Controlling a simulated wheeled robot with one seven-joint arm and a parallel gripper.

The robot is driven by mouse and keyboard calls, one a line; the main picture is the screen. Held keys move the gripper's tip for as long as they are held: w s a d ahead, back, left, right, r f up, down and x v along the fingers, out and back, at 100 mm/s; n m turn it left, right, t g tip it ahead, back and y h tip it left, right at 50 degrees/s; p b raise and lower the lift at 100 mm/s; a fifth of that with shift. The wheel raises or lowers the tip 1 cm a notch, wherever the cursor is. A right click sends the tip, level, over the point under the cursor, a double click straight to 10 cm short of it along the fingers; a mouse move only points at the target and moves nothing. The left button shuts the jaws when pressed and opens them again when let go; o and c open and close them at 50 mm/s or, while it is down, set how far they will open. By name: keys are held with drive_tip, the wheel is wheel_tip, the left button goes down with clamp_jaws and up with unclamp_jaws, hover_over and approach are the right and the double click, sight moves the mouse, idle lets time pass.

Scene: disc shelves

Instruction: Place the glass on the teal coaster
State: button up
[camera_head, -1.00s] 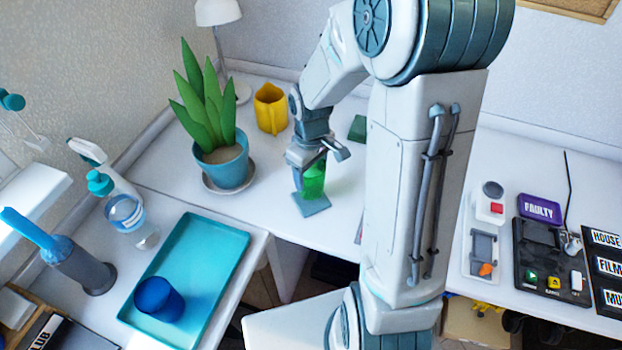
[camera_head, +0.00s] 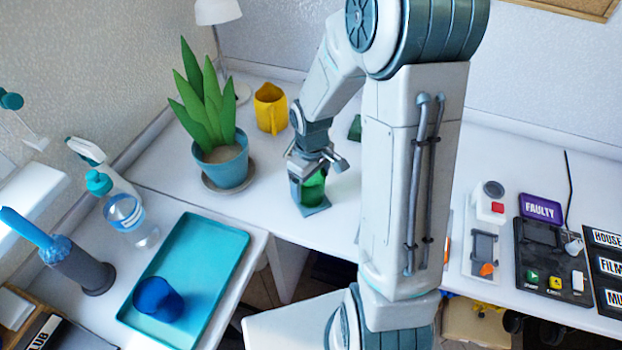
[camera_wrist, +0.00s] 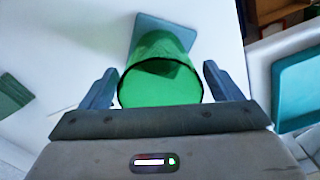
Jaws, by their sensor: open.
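The green glass (camera_head: 314,190) stands upright over the teal coaster (camera_head: 316,211), whose near edge shows below it. In the wrist view, the glass (camera_wrist: 160,82) has its rim toward the camera, and its far end overlaps the coaster (camera_wrist: 172,22). My gripper (camera_wrist: 160,85) is open, with a finger on each side of the glass and visible gaps between. In the head view, my gripper (camera_head: 315,166) is around the upper part of the glass. The exact contact under the glass is partly hidden.
A dark green coaster (camera_head: 355,128) lies behind. A potted plant (camera_head: 222,160) and a yellow cup (camera_head: 270,108) stand to the left. A teal tray (camera_head: 215,262) holds a blue cup (camera_head: 158,297). The desk's front edge is close to the teal coaster.

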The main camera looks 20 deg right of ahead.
wheel_tip(320, 180, up, 12)
drive_tip(key=p, duration=0.1)
drive_tip(key=s+r+m+t, duration=0.1)
drive_tip(key=s+r+m, duration=0.2)
drive_tip(key=s, duration=0.3)
drive_tip(key=s+r+m+t, duration=0.1)
drive_tip(key=s+r+m, duration=0.2)
drive_tip(key=s, duration=0.4)
drive_tip(key=shift+s+r+m+t, duration=0.3)
drive_tip(key=shift+r+m+t, duration=0.1)
drive_tip(key=shift+r, duration=0.1)
drive_tip(key=shift+r+p, duration=0.45)
drive_tip(key=shift+p, duration=0.1)
